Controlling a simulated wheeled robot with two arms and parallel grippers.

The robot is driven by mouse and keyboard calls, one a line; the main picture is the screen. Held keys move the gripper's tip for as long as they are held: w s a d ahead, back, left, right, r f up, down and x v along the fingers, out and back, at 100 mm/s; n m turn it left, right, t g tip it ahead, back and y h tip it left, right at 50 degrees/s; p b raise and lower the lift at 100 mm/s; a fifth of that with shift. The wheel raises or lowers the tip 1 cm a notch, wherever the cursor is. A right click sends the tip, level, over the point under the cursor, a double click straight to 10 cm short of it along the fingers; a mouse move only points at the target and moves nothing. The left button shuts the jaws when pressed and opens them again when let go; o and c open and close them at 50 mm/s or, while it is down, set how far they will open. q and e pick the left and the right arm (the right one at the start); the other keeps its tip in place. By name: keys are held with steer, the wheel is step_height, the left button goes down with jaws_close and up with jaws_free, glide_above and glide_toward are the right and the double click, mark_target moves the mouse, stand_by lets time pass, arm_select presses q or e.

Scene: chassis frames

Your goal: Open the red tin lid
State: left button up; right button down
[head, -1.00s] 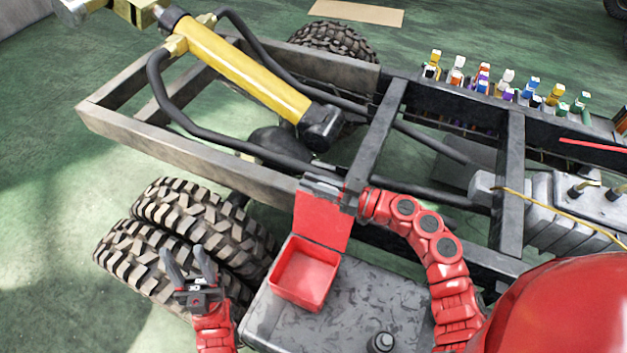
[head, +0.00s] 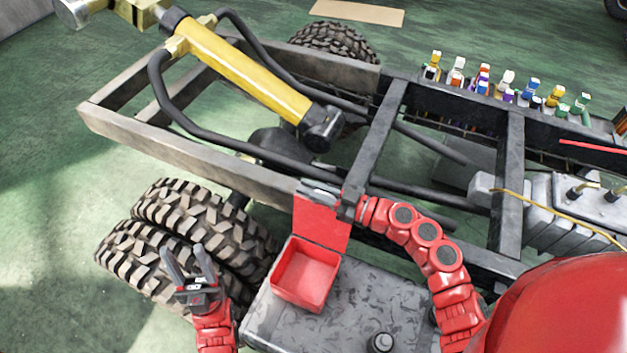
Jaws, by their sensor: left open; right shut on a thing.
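The red tin (head: 304,285) sits on the grey step box beside the chassis frame. Its lid (head: 321,226) stands up, open, at the tin's far side, and the inside of the tin shows red and empty. My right gripper (head: 318,190) is shut at the lid's top edge, its arm coming in from the right. Its fingertips and the lid's upper edge are partly hidden. My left gripper (head: 187,268) is open and empty, left of the tin and in front of the big tyres.
The grey step box (head: 350,310) has free room right of the tin, with a dark cap (head: 382,342) near its front. Double tyres (head: 190,230) stand at left. The chassis rail (head: 200,160) and a yellow cylinder (head: 245,70) lie beyond.

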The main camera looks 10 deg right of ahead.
steer(key=shift+s+a+r+n, duration=0.1)
steer(key=shift+s+a+n, duration=0.4)
steer(key=shift+s, duration=0.35)
steer(key=c, duration=0.9)
jaws_free()
steer(key=b+v, duration=0.2)
steer(key=v, duration=1.5)
steer(key=shift+s+d, duration=0.2)
